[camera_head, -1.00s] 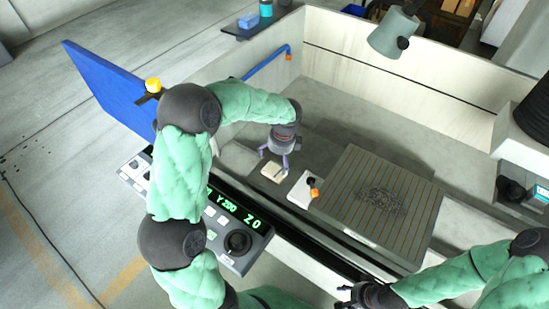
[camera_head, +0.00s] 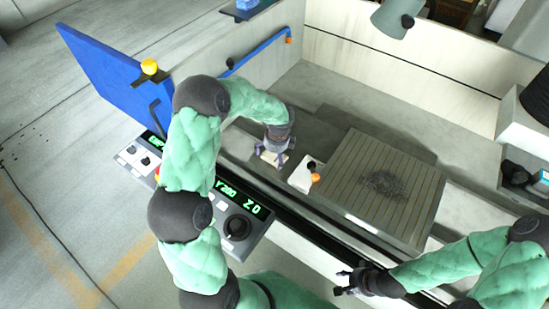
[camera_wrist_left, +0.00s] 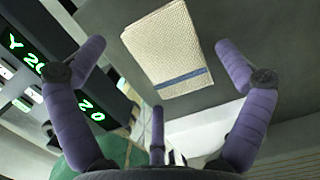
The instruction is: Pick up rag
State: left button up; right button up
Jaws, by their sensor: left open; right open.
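The rag (camera_wrist_left: 165,45) is a folded cream cloth with a blue stripe. It lies flat on a grey surface inside the machine tub. My left gripper (camera_head: 269,158) is just above it in the head view, and its arm and fingers hide part of the rag. In the left wrist view my left gripper (camera_wrist_left: 155,70) has its fingers spread, with the rag ahead between and beyond the tips; nothing is held. My right gripper (camera_head: 345,284) is open and empty near the tub's front edge, away from the rag.
A slotted plate (camera_head: 375,195) with dark shavings lies further right. A control panel (camera_head: 235,215) with green digits is at the front left. A blue panel (camera_head: 105,75) stands behind my left arm.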

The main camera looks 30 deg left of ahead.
aim_at(271, 156)
pick_arm(q)
jog(key=shift+f, duration=0.25)
jog(key=c, duration=0.9)
jog(key=shift+c, duration=0.2)
jog(key=shift+r, duration=0.15)
jog(key=shift+r, duration=0.55)
notch_tip(271, 156, up, 2)
jog(key=shift+r+p, duration=0.2)
jog(key=shift+p, duration=0.45)
jog(key=s+d+r+p, duration=0.2)
jog(key=s+d+r, duration=0.5)
jog(key=s, duration=0.5)
notch_tip(271, 156, up, 2)
jog(key=shift+r, duration=0.15)
jog(key=shift+d, duration=0.1)
